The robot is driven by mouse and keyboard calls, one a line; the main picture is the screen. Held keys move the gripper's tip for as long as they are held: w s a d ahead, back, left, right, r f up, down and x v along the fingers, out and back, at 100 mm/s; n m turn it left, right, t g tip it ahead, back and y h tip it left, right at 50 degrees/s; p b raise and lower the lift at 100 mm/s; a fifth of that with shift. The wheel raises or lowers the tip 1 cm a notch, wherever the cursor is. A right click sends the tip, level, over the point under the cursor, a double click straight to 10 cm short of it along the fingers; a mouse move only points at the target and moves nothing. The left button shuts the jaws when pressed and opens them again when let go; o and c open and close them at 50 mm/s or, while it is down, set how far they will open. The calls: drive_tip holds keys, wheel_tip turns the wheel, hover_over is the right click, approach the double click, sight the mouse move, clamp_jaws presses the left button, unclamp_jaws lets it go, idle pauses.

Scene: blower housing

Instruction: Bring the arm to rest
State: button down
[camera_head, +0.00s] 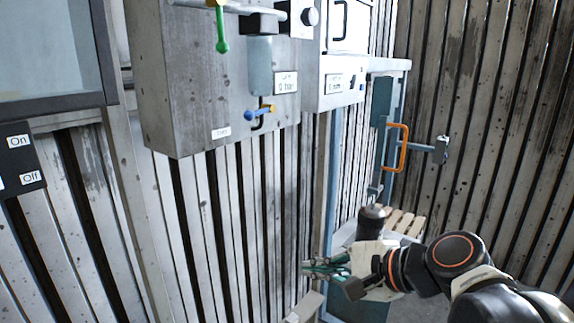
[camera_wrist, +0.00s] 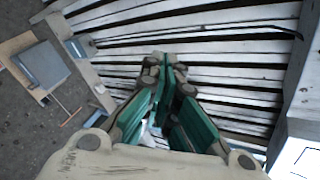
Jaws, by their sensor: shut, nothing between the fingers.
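My gripper (camera_head: 310,268) is in the lower middle of the head view, with its green-padded fingers pointing left toward the ribbed wall. My arm reaches it from the lower right corner. In the wrist view, the fingers of my gripper (camera_wrist: 164,70) come together and are shut with nothing between them. They are apart from the wall slats behind them.
A grey wall box (camera_head: 215,75) with a green lever (camera_head: 221,32) and a blue-handled valve (camera_head: 262,112) hangs above left. A blue door (camera_head: 381,135) with an orange handle (camera_head: 397,147) stands behind. A wooden pallet (camera_head: 405,222) lies beyond my arm.

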drive_tip(key=s+d+f+n+h+b, duration=0.4)
drive_tip(key=d+f+n, duration=0.3)
drive_tip(key=f, duration=0.2)
drive_tip(key=s+d+f+n+g+h+b, duration=0.1)
drive_tip(key=s+d+f+n+h+b, duration=0.3)
drive_tip(key=f, duration=0.5)
drive_tip(key=s+d+n+h, duration=0.1)
drive_tip(key=s+d+n, duration=0.1)
drive_tip(key=shift+d+n+b, duration=0.35)
drive_tip(key=shift+n+b, duration=0.05)
